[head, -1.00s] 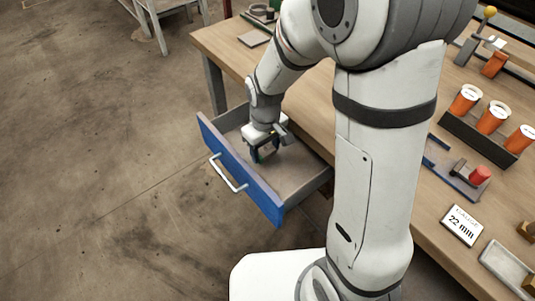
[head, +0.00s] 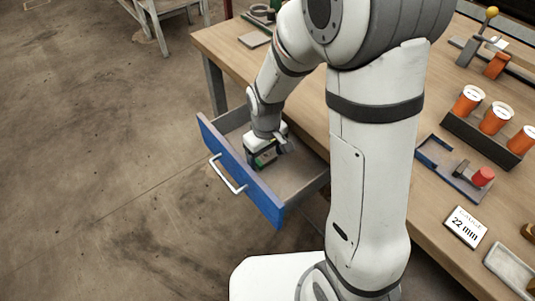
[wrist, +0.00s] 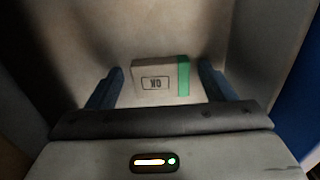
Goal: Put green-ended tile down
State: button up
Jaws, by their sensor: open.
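The green-ended tile (wrist: 158,80) is a pale block with a green right end and an "OK" mark that reads upside down in the wrist view. It lies on the floor of the open blue-fronted drawer (head: 240,171), and its green end (head: 265,161) shows small in the head view. My gripper (wrist: 160,88) is open, with one dark finger on each side of the tile and a visible gap on both sides. In the head view my gripper (head: 262,158) is down inside the drawer, near its front panel.
The drawer walls surround my gripper closely. The wooden bench (head: 305,100) holds orange-and-white cups in a dark rack (head: 480,138), a blue fixture with a red knob (head: 483,176), a "22 mm" gauge card (head: 466,227) and a grey tray (head: 508,266).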

aim_at(266, 159)
notch_tip(266, 159, up, 12)
jog(key=p, duration=0.3)
jog(key=shift+r, duration=0.2)
jog(key=shift+s, duration=0.15)
dwell(0.3)
